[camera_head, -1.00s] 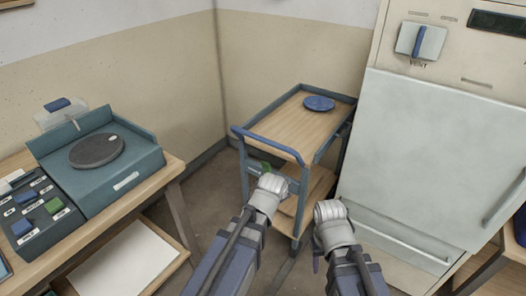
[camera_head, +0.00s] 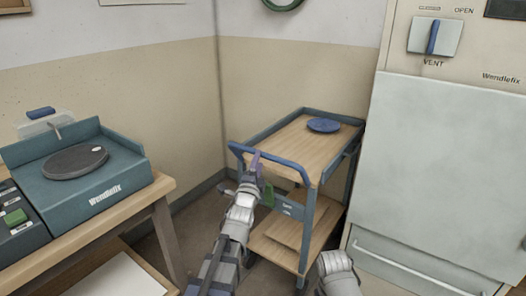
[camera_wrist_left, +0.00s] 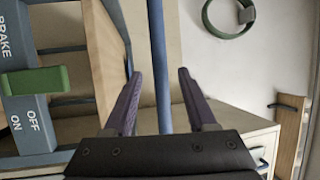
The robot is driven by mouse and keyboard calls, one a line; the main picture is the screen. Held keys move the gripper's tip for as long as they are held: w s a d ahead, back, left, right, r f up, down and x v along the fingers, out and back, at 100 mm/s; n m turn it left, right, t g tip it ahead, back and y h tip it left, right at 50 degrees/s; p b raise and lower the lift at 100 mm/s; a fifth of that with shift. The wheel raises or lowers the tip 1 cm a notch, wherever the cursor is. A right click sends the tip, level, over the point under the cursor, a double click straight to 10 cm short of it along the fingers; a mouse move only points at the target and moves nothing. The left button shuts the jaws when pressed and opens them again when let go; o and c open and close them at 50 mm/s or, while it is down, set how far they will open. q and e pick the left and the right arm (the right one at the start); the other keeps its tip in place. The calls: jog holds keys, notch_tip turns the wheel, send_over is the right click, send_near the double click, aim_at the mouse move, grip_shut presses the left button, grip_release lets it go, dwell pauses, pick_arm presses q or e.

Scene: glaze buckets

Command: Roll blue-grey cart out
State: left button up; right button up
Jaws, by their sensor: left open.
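The blue-grey cart (camera_head: 292,142) stands in the corner beside the white cabinet, with a wooden top and a lower shelf. Its blue handle bar (camera_head: 285,165) runs along the near side. In the left wrist view the bar (camera_wrist_left: 157,60) passes upright between the spread purple fingers of my left gripper (camera_wrist_left: 158,98), which is open. My left gripper (camera_head: 257,168) is at the left part of the handle in the head view. A green brake lever (camera_wrist_left: 36,80) sits on a panel marked BRAKE, ON and OFF. My right wrist shows at the bottom; its gripper is out of view.
A blue disc (camera_head: 323,125) lies on the cart's top. The cabinet (camera_head: 435,170) stands close on the right. A wooden bench (camera_head: 125,207) with a teal wheel machine (camera_head: 80,180) is on the left. Some floor shows between bench and cart.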

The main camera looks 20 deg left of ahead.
pick_arm(q)
jog(key=w+r+p, duration=0.1)
jog(key=w, duration=0.6)
jog(key=shift+w+a+r, duration=0.15)
jog(key=shift+w+r, duration=0.05)
jog(key=shift+w, duration=0.1)
grip_shut()
dwell(1.2)
